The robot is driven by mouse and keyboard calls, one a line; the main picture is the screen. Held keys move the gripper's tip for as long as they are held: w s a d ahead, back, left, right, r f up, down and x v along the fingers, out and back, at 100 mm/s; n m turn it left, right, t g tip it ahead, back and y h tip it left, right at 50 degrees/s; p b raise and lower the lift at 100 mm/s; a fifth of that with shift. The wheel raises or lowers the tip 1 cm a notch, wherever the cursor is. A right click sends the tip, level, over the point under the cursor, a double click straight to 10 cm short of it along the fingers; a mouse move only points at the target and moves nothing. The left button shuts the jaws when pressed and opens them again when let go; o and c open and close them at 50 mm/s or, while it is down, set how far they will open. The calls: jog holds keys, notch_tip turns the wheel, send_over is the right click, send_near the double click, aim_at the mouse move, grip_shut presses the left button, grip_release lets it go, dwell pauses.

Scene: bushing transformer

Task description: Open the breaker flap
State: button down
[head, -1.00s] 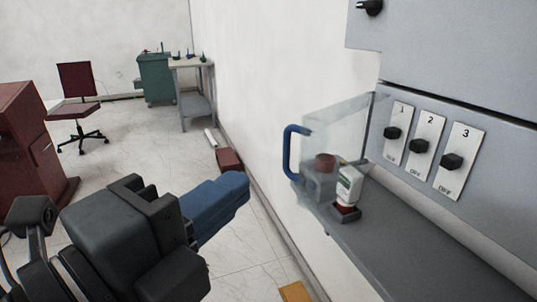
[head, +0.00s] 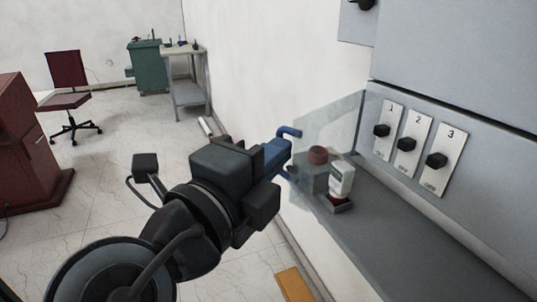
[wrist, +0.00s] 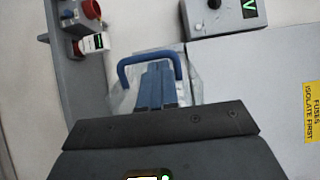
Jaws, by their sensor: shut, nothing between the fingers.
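The breaker flap (head: 335,125) is a clear panel standing swung out from the grey cabinet, left of the switches. Its blue U-shaped handle (head: 291,131) is at its left edge, partly hidden by my gripper. My gripper (head: 281,147) has blue fingers pressed together with nothing between them, right at the handle. In the wrist view, the fingertips (wrist: 156,68) lie inside the outline of the handle (wrist: 148,54). I cannot tell whether they touch it. Three black rotary switches (head: 407,144), numbered 1 to 3, are uncovered on the cabinet front.
A grey ledge (head: 400,225) runs below the switches. An orange block (head: 294,285) lies on the floor. Open floor lies to the left.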

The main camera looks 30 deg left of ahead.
jog(key=shift+a, duration=0.1)
jog(key=w+a+m+h+b, duration=0.3)
jog(key=a+b, duration=0.5)
jog(key=b, duration=0.7)
jog(key=shift+w+g+h, duration=0.4)
jog(key=shift+w+h, duration=0.3)
jog(key=shift+w, duration=0.6)
jog(key=shift+s, duration=0.1)
